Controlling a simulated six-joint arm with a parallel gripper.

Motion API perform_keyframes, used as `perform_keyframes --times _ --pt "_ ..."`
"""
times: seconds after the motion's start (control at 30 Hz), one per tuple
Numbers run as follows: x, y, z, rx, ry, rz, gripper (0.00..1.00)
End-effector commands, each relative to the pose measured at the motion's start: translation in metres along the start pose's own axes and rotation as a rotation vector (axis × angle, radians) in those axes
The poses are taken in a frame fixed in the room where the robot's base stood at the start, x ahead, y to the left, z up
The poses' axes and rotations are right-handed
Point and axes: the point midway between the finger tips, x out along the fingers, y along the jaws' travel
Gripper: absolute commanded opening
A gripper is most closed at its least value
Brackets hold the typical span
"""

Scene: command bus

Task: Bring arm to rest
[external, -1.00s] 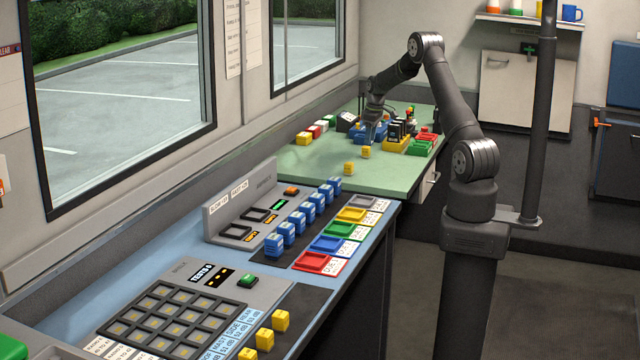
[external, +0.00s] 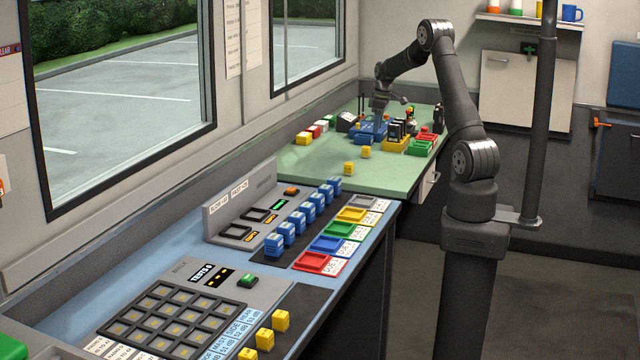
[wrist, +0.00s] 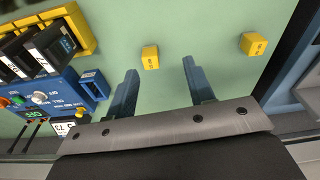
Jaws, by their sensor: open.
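My gripper (wrist: 160,88) is open in the wrist view, with its two blue-grey fingers apart and nothing between them. In the external view my gripper (external: 379,112) hangs over the green tabletop (external: 310,165), beside a blue device and a yellow holder. In the wrist view a yellow block (wrist: 150,57) lies beyond the fingertips, near the gap between them. A second yellow block (wrist: 253,44) lies further right. My arm is bent at the elbow and reaches back over the far table.
The yellow holder (external: 395,145) with black pieces and the blue device (wrist: 62,95) stand close to my gripper. Green and red trays (external: 420,147) lie to the right. The blue desk in front holds several blue blocks (external: 285,232) and coloured trays. A dark post (external: 540,120) stands right of my arm.

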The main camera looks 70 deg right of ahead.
Motion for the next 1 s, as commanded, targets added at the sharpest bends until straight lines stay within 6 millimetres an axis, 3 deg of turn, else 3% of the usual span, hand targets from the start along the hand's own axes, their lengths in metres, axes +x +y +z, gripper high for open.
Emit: perform_keyframes --times 0.4,1.0 --pt "0.008 -0.058 -0.064 -0.113 0.0 -0.014 0.49" --pt "0.017 -0.152 -0.138 -0.271 -0.001 -0.032 0.49"
